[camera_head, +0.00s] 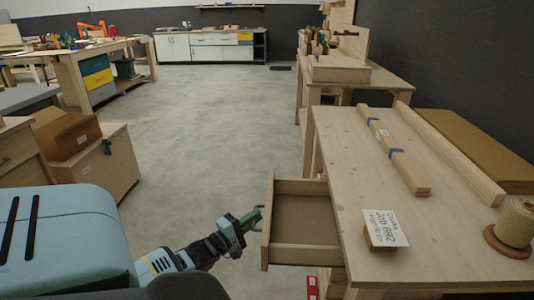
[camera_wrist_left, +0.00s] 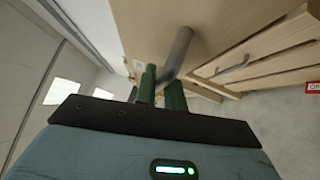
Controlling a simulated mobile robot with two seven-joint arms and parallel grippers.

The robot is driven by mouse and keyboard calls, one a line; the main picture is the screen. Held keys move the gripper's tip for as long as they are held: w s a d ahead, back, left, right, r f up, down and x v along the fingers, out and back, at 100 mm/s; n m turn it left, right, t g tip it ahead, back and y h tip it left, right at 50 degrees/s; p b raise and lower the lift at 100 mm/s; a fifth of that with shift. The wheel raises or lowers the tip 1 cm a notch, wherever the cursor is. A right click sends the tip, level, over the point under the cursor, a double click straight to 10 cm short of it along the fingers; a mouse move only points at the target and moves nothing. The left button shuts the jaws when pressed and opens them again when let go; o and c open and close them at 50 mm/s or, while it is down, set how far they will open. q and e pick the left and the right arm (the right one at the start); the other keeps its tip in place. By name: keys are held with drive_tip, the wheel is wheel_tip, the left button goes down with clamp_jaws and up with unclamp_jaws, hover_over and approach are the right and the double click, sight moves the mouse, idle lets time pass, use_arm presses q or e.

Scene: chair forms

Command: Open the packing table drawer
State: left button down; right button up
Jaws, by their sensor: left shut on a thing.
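The packing table (camera_head: 340,165) stands at the right in the head view. Its drawer (camera_head: 300,187) is pulled out to the left, and I see its bare brown inside. My left gripper (camera_head: 256,219) is at the drawer's front, shut on the handle. In the left wrist view, the green fingers of the left gripper (camera_wrist_left: 162,88) close around the grey bar handle (camera_wrist_left: 177,52) on the pale wood drawer front (camera_wrist_left: 215,25). My right gripper is not in view.
On the table are a strapped wood bundle (camera_head: 395,155), a label card (camera_head: 385,228) on a block and a twine spool (camera_head: 514,228). A cabinet with a cardboard box (camera_head: 68,135) stands at the left. The floor (camera_head: 200,130) between is clear.

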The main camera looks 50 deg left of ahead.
use_arm(q)
drive_tip(key=shift+s+a, duration=0.15)
drive_tip(key=shift+a, duration=0.05)
drive_tip(key=c, duration=1.5)
unclamp_jaws()
drive_tip(key=shift+s, duration=0.1)
drive_tip(key=s, duration=0.5)
drive_tip(key=s+f, duration=0.1)
drive_tip(key=s, duration=0.1)
drive_tip(key=shift+s+d, duration=0.25)
drive_tip(key=shift+d, duration=0.15)
drive_tip(key=shift+f, duration=0.1)
